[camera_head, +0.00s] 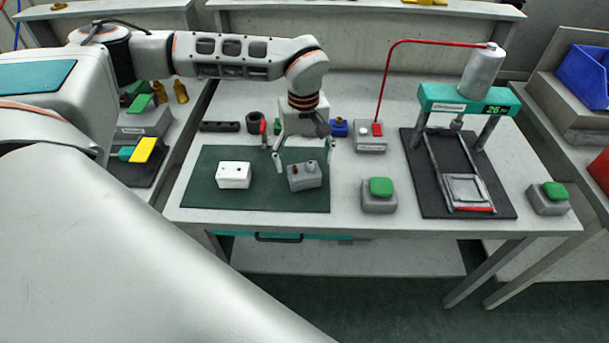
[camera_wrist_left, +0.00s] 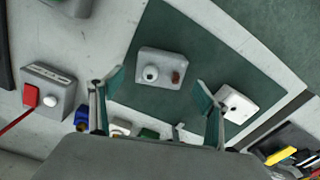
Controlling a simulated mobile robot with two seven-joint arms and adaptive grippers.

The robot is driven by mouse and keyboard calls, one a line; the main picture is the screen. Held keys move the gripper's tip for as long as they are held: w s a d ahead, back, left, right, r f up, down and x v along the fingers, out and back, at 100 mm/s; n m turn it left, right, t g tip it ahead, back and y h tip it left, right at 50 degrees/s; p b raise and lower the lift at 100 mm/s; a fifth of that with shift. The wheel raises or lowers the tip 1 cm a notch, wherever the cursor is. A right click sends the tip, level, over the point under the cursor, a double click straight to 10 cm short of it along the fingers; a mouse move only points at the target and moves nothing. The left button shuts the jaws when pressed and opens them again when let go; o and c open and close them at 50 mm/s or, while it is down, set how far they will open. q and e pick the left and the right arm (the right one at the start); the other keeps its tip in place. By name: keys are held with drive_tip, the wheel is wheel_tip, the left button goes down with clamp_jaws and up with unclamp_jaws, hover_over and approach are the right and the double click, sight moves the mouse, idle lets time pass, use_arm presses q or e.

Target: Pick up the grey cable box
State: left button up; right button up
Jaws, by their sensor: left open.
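The grey cable box (camera_head: 306,176) sits on the dark green mat (camera_head: 205,192), with a grey knob and a small reddish-brown part on its top. In the left wrist view the cable box (camera_wrist_left: 160,66) lies just past the fingertips, roughly centred between them. My left gripper (camera_head: 302,157) is open and empty, pointing down, above and slightly behind the cable box in the head view. Its spread fingers (camera_wrist_left: 158,84) also show in the wrist view. I cannot tell any contact with the box. My right gripper is in neither view.
A white box (camera_head: 234,175) stands on the mat left of the cable box. A green button box (camera_head: 379,195) and a press with a teal crossbar (camera_head: 466,100) stand to the right. A grey box with a red switch (camera_head: 370,135) and small parts are behind.

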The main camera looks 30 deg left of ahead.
sight(304, 168)
use_arm(q)
drive_tip(key=shift+f, duration=2)
drive_tip(key=c, duration=1.2)
drive_tip(key=shift+r, duration=0.1)
